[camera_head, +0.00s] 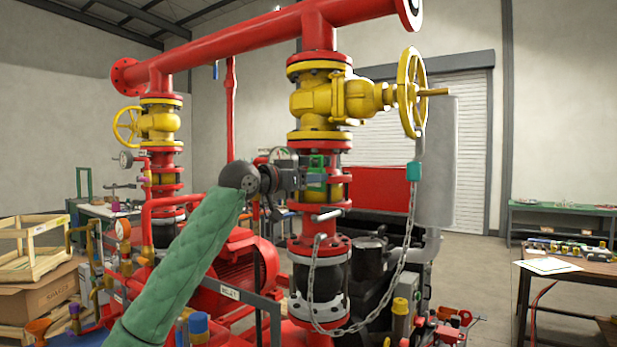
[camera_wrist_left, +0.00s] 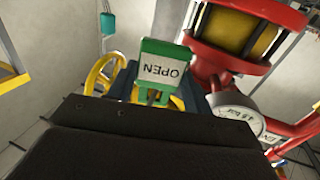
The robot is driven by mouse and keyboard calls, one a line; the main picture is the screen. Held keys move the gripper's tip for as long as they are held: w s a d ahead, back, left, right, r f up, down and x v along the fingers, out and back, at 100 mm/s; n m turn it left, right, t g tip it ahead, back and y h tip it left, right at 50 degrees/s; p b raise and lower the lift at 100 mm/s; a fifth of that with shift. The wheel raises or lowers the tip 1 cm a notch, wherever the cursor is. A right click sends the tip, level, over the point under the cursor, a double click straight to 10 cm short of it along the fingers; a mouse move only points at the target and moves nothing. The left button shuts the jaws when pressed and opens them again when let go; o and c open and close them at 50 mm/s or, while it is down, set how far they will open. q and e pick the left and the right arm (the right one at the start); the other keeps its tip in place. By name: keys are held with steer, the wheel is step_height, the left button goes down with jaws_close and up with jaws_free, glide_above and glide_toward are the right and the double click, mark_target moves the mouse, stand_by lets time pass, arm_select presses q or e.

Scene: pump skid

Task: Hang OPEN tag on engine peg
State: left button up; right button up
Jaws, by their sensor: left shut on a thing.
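The OPEN tag (camera_wrist_left: 162,70) is a small white plate with a green border, its lettering upside down in the left wrist view. My left gripper (camera_head: 298,180) is shut on it; the fingers (camera_wrist_left: 152,92) show around the tag's lower end in the wrist view. In the head view the gripper is in front of the middle red-and-yellow pipe column, and green parts of the tag (camera_head: 316,181) seem to show there. A black engine-like block (camera_head: 370,262) stands behind that column. I cannot make out the engine peg. My right gripper is not in view.
A chain (camera_head: 352,328) hangs by the column, with a teal padlock (camera_head: 413,171) below the yellow handwheel (camera_head: 411,92). Red pipes and valves crowd the gripper. A pressure gauge (camera_wrist_left: 235,115) is close in the wrist view. A brown table (camera_head: 575,270) stands at right.

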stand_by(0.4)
arm_select(q)
steer(key=o, duration=1)
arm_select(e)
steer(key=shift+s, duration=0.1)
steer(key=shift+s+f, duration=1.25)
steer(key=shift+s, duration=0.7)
arm_select(q)
steer(key=shift+b+v, duration=2.1)
steer(key=shift+v, duration=1.8)
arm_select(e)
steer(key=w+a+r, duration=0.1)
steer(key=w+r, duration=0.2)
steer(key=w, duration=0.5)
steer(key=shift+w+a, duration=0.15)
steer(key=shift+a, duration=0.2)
